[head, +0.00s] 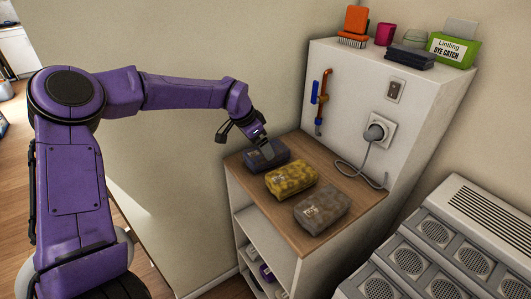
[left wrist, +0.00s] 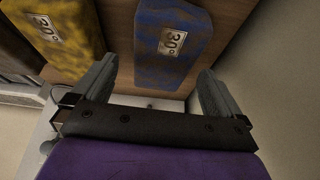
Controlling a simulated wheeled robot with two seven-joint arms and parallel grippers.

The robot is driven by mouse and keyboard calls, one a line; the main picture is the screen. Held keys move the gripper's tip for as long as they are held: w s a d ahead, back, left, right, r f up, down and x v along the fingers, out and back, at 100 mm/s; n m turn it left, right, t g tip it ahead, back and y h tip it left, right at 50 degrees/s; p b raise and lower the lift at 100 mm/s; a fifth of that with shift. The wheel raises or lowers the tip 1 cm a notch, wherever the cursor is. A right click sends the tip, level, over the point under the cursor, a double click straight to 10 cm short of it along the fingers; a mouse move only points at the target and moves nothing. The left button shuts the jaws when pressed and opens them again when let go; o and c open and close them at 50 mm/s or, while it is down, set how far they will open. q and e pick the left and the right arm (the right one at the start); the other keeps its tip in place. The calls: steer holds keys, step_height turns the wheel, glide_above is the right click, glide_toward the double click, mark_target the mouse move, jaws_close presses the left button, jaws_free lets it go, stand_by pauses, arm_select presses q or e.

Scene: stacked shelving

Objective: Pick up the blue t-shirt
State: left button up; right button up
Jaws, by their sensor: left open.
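The blue t-shirt (head: 279,154) is a folded dark bundle at the far left of the wooden shelf top. In the left wrist view the blue t-shirt (left wrist: 172,42) shows a mottled blue and tan surface with a white "30°" label. My left gripper (head: 264,147) is over it and pointing down. In the left wrist view my left gripper (left wrist: 158,72) is open, with one finger on each side of the bundle's near end. I cannot tell whether the fingers touch the cloth. My right gripper is not in view.
A yellow folded bundle (head: 291,178) lies close beside the blue one, and a grey-brown bundle (head: 322,209) lies beyond it. They rest on the wooden top (head: 371,193) of a white shelf unit. A wall socket with a plug (head: 378,131) and cable is behind.

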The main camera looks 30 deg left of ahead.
arm_select(q)
steer(key=w+f, duration=0.2)
steer(key=f, duration=0.1)
steer(key=w+f, duration=0.1)
steer(key=shift+w+d+f+p, duration=0.3)
steer(key=shift+w+d+p, duration=0.05)
steer(key=shift+d+p, duration=0.05)
steer(key=shift+s+r, duration=0.2)
steer(key=shift+s, duration=0.05)
steer(key=shift+s+r, duration=0.1)
steer(key=shift+s, duration=0.15)
steer(key=c, duration=0.8)
steer(key=shift+w, duration=0.15)
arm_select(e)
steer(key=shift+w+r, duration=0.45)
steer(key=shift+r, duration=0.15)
